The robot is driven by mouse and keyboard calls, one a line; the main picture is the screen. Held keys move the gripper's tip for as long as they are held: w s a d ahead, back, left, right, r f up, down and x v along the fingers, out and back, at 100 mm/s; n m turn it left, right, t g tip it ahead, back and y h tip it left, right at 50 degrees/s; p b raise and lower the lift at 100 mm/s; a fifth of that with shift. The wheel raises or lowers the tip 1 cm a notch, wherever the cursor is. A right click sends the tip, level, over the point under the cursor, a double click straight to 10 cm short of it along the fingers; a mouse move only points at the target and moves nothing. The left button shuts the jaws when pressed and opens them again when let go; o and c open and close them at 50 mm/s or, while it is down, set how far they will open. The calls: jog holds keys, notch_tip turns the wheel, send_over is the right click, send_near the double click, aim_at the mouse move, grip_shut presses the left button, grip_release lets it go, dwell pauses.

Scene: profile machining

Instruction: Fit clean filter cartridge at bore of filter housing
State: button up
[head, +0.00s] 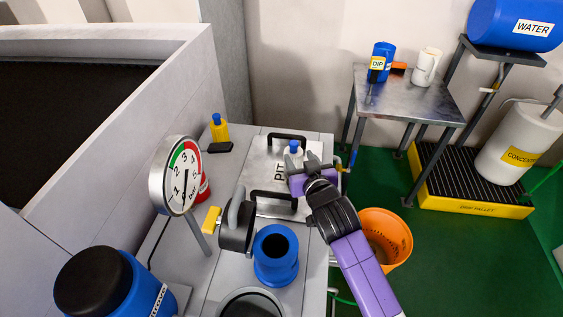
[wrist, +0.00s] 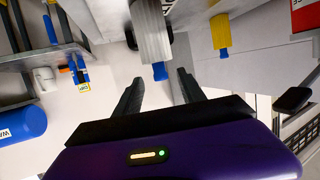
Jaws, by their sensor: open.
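The filter cartridge appears to be the pale, ribbed cylinder with a blue tip (head: 293,147), upright at the plate. In the wrist view the grey ribbed cylinder (wrist: 152,32) lies just beyond the fingertips, its blue tip near the gap between them. My gripper (head: 294,164) is open and empty, close in front of the cartridge and partly hiding it. Its two dark fingers stand apart in the wrist view (wrist: 160,77). The filter housing is probably the blue flanged cylinder (head: 275,275) at the front of the bench, its dark bore open upward and apparently empty.
A pressure gauge (head: 176,176) and a black fitting with a yellow handle (head: 236,238) stand left of the housing. An orange bucket (head: 385,238) is right of the bench. A metal table (head: 412,100) stands at the back.

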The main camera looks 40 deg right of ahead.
aim_at(295, 148)
jog(key=x, duration=0.2)
jog(key=p+x, duration=0.1)
jog(key=x, duration=0.3)
jog(key=shift+d+r, duration=0.15)
jog(key=shift+r, duration=0.15)
jog(key=shift+w+d+f, duration=0.25)
jog(key=shift+w, duration=0.25)
jog(key=shift+c, duration=0.5)
grip_shut()
